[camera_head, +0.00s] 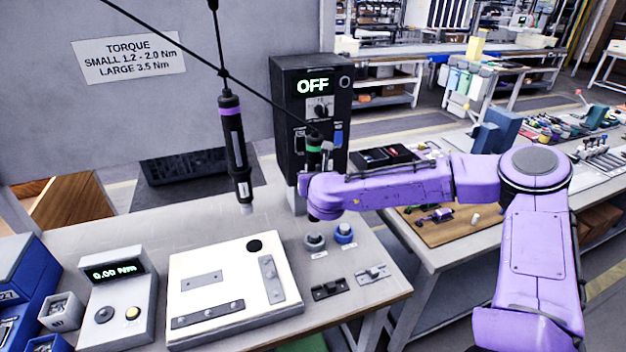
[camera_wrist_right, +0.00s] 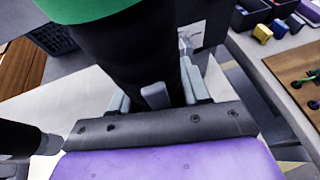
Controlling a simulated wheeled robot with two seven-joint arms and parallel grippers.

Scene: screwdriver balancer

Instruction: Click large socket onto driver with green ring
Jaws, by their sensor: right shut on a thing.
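The driver with the green ring (camera_head: 314,143) hangs from a cable in front of the black control box. My right gripper (camera_wrist_right: 160,95) is shut on its black body, below the green ring, which fills the top of the right wrist view. In the head view my purple wrist hides the fingers and most of the driver's lower part. Two small round socket pieces stand on the bench below and in front of it: a grey one (camera_head: 315,241) and a blue one (camera_head: 344,233). Their labels are too small to read, so I cannot tell which is large. My left gripper is out of view.
The driver with the purple ring (camera_head: 232,140) hangs to the left. A white plate (camera_head: 205,262) with metal bars, a torque meter (camera_head: 118,295) reading 0.00 Nm and blue bins stand on the bench. The control box (camera_head: 285,85) shows OFF. Two small clamps (camera_head: 330,289) lie near the front edge.

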